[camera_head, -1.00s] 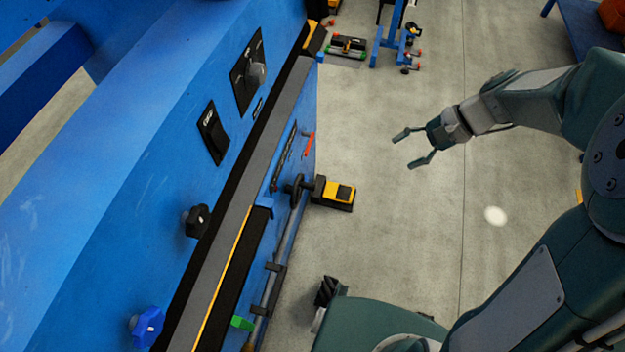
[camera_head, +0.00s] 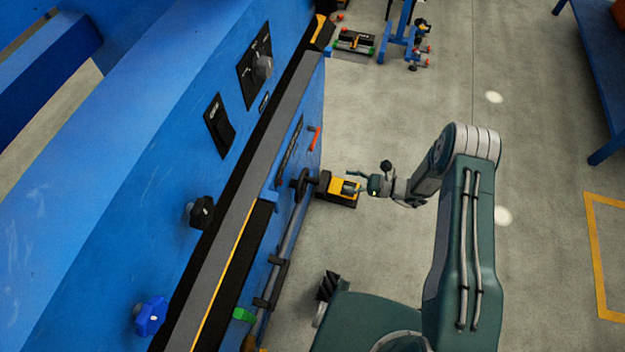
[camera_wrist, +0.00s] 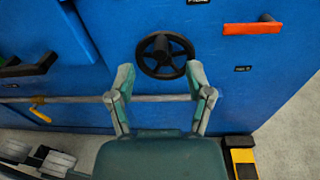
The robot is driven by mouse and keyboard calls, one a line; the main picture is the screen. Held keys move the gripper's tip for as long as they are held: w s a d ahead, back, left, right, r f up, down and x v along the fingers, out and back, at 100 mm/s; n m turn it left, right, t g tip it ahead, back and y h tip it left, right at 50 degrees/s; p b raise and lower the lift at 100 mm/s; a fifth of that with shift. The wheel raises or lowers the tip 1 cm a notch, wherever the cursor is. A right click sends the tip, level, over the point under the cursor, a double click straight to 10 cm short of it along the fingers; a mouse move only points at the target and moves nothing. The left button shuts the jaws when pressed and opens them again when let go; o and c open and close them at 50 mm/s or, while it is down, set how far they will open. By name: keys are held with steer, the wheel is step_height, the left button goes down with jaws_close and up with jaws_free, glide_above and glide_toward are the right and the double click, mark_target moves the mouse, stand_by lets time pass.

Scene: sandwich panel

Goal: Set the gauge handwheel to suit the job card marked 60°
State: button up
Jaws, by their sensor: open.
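The black gauge handwheel (camera_head: 302,184) stands on the side face of the blue machine. In the wrist view the handwheel (camera_wrist: 164,56) is a round spoked wheel, just beyond and between my open fingertips. My gripper (camera_head: 358,180) faces the machine from the right, with the black-and-yellow pedal below it in the head view. In the wrist view my gripper (camera_wrist: 160,85) is open and empty, its fingers apart from the wheel. A red pointer or lever (camera_wrist: 252,28) is at the wheel's upper right. No job card can be read.
A long horizontal rod (camera_wrist: 70,100) runs along the panel below the wheel. The yellow-and-black pedal (camera_head: 342,188) stands on the floor. Black and blue knobs (camera_head: 201,211) are on the machine's top. A blue bench (camera_head: 597,75) is at right; floor between is clear.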

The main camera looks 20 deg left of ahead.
steer(key=m+t, duration=0.1)
steer(key=m, duration=0.1)
glide_toward(313, 181)
steer(key=shift+y, duration=0.4)
steer(key=a, duration=0.3)
steer(key=a+f, duration=0.1)
steer(key=a, duration=0.6)
steer(key=shift+s+a+f, duration=0.2)
steer(key=shift+s+f, duration=0.1)
steer(key=shift+f, duration=0.1)
jaws_close()
